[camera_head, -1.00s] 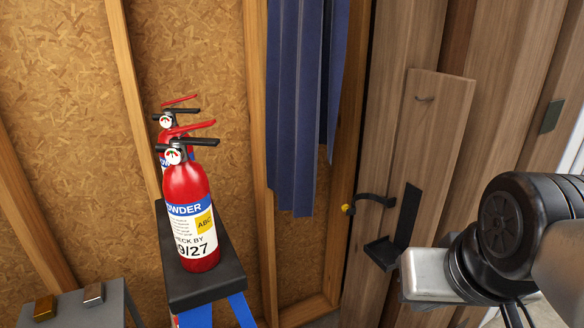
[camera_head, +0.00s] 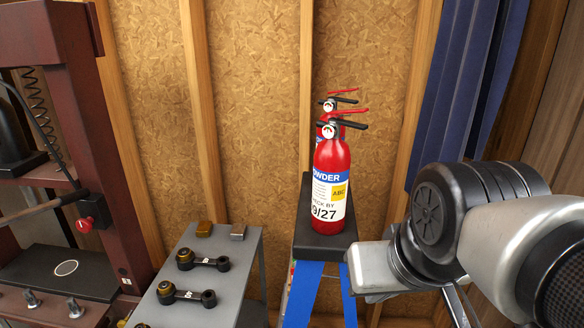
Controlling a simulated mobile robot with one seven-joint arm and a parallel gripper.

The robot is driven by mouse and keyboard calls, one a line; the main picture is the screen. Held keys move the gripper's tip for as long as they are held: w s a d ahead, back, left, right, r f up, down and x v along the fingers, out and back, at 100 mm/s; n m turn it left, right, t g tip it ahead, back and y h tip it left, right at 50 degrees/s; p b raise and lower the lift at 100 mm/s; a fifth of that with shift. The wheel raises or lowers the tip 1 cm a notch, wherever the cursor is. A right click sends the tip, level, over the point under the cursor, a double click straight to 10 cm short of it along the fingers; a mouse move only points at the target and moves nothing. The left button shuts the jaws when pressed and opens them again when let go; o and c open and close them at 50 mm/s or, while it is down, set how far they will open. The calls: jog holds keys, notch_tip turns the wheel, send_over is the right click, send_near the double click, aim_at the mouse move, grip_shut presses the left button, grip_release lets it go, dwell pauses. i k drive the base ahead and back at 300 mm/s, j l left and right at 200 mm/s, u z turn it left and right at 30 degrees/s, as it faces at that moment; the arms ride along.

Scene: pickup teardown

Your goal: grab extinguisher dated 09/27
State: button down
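A red fire extinguisher (camera_head: 331,190) stands upright on the black top (camera_head: 325,243) of a blue stepladder. Its label reads "POWDER", "CHECK BY" and a partly cut-off date ending 9/27. It has a black lever, a red handle and a small round gauge. A second red extinguisher (camera_head: 327,108) stands close behind it, mostly hidden, so its date cannot be read. My arm reaches in from the right, in front of the ladder's right side. My gripper's fingers are not visible.
A dark red press frame (camera_head: 95,150) stands at the far left. Blue fabric strips (camera_head: 465,90) hang at the right, before a wood-panelled wall.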

aim_at(332, 156)
jog(key=u, duration=1)
jog(key=k+l+u, duration=0.1)
jog(key=l+u, duration=0.3)
jog(key=k+l+u, duration=0.1)
jog(key=u, duration=0.3)
jog(key=k+l, duration=0.05)
